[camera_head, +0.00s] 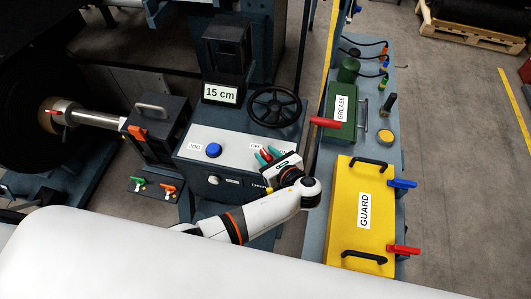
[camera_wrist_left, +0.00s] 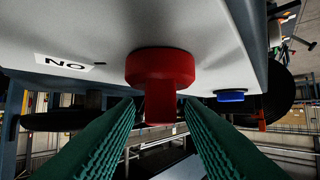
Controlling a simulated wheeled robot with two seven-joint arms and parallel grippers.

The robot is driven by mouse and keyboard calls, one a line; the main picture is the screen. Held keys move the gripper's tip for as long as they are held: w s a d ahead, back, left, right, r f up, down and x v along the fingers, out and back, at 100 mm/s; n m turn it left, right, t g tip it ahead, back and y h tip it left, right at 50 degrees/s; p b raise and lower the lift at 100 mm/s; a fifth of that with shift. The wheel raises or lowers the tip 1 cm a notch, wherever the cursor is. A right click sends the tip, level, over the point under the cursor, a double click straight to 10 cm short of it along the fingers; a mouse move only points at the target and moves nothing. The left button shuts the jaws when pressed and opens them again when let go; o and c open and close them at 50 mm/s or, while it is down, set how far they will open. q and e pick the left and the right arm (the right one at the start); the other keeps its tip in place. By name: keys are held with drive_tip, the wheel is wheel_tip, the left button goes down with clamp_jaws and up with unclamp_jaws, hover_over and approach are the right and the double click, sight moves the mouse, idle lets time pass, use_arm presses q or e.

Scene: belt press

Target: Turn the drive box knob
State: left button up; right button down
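The drive box (camera_head: 228,146) is a light grey-topped box with a blue JOG button and an OFF label. Its red knob (camera_head: 265,155) shows between the green fingertips of my left gripper (camera_head: 268,155). In the left wrist view the knob (camera_wrist_left: 160,68) has a round base and a bar grip pointing at the camera. My left gripper (camera_wrist_left: 160,105) is open, with one ribbed green finger on each side of the bar and a small gap visible on both sides. A NO label lies left of the knob there. My right gripper is in neither view.
A black handwheel (camera_head: 274,106) and a 15 cm display (camera_head: 220,93) stand behind the box. The blue button (camera_head: 214,150) is left of the knob. A red-handled lever (camera_head: 325,122), a green GREASE box (camera_head: 337,103) and a yellow GUARD panel (camera_head: 345,215) are to the right.

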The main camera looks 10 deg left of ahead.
use_arm(q)
drive_tip(key=b+v, duration=0.1)
drive_tip(key=v, duration=1)
drive_tip(key=shift+b, duration=0.3)
